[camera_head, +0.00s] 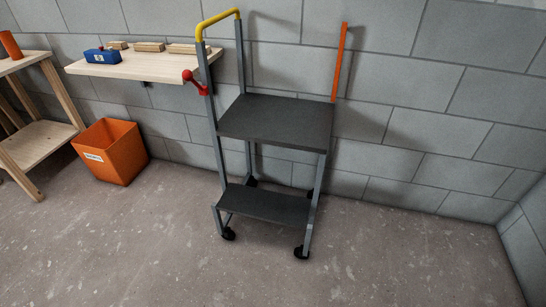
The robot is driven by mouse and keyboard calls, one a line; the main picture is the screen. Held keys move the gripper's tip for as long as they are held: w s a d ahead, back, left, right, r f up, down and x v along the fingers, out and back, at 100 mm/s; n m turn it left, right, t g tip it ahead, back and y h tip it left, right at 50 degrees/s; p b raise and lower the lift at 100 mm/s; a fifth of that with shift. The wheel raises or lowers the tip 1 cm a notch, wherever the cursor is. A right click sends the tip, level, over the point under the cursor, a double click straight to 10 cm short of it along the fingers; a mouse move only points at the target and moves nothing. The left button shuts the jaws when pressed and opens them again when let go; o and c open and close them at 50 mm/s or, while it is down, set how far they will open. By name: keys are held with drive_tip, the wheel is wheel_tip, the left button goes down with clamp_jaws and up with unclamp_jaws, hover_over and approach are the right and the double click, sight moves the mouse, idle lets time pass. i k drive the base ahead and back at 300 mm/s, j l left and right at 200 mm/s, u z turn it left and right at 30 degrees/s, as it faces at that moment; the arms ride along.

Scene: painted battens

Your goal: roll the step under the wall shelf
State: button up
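The rolling step (277,122) stands upright on the floor against the grey block wall. It has a dark top platform, a lower tread (265,205), grey legs and black castors. A yellow handrail (218,20) tops its left side, and a red-knobbed lever (194,82) sits on its left post. The wooden wall shelf (140,68) is fixed to the wall at the left, and its right end overlaps the step's left post in the picture. My gripper is not in view.
An orange bin (112,152) with a label stands on the floor below the shelf. A wooden bench (38,140) is at the far left. A blue object (101,56) and wooden blocks (150,47) lie on the shelf. An orange bar (340,62) stands behind the step. Floor (400,260) is clear at front and right.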

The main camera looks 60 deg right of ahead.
sight(295, 124)
drive_tip(key=k+j+z, duration=0.1)
drive_tip(key=k+z, duration=0.55)
drive_tip(key=k, duration=0.15)
drive_tip(key=z, duration=1.35)
drive_tip(key=i+j+u, duration=0.15)
drive_tip(key=i+u, duration=0.15)
drive_tip(key=i, duration=0.25)
drive_tip(key=i+u, duration=0.3)
drive_tip(key=i, duration=0.2)
